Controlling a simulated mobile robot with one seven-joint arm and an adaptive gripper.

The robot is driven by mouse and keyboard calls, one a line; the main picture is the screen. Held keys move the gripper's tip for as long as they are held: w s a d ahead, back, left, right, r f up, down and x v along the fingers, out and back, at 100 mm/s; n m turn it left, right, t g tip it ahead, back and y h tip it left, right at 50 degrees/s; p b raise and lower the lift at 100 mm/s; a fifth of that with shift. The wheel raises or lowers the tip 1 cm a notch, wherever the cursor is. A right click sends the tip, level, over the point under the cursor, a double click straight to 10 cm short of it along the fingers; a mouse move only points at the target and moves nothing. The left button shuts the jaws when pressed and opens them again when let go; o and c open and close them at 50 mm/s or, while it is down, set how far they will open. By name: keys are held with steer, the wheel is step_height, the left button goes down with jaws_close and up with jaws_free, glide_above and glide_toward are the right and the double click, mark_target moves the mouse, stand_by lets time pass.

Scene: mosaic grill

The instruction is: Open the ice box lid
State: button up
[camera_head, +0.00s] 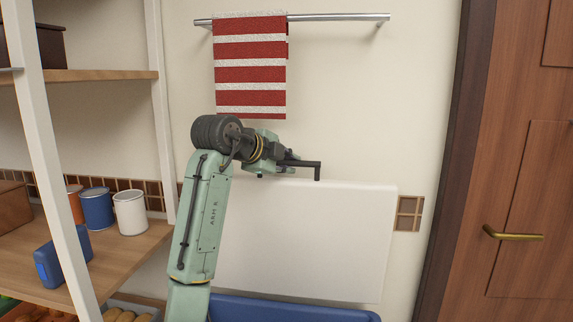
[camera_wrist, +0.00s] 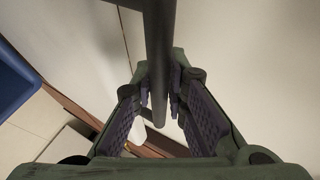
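The ice box lid (camera_head: 310,240) is a large white panel. It stands raised, nearly upright, in front of the wall. The blue ice box body (camera_head: 290,308) shows below it at the bottom edge, mostly cut off; its inside is not visible. A dark bar handle (camera_head: 317,172) sits at the lid's top edge and also runs between my fingers in the wrist view (camera_wrist: 160,50). My gripper (camera_head: 292,163) is at the lid's top edge. In the wrist view, its two fingers (camera_wrist: 160,92) close in on the bar from both sides and appear to touch it.
A red and white striped towel (camera_head: 250,70) hangs from a metal rail (camera_head: 340,17) above my arm. Wooden shelves (camera_head: 100,260) with cans and a blue case (camera_head: 62,258) stand at left. A wooden door (camera_head: 530,200) with a brass handle (camera_head: 512,236) is at right.

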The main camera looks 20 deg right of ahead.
steer(key=o, duration=0.4)
steer(key=v, duration=1.2)
steer(key=shift+r, duration=0.1)
steer(key=shift+d, duration=0.1)
